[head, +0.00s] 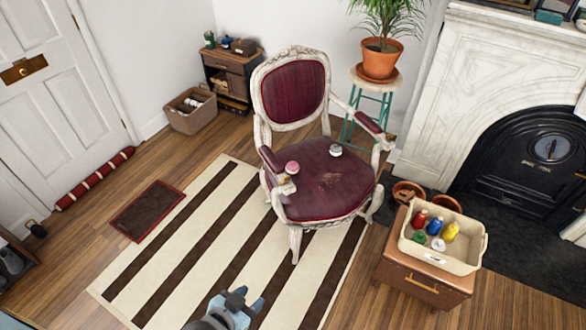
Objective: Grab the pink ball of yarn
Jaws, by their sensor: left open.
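The pink ball of yarn (292,167) sits on the dark red seat of the white-framed armchair (322,187), near the seat's left side by the armrest. A small pale ball (336,150) lies on the same seat, farther back and to the right. My left gripper (249,297) is at the bottom of the head view, over the striped rug and in front of the chair. It is open and empty, well apart from the pink ball. My right gripper is not in view.
The striped rug (188,232) is clear in front of the chair. A brown chest (400,272) with a cream bin (468,262) of coloured bottles stands at right. A plant stool (372,82) is behind the chair, beside the fireplace (460,70).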

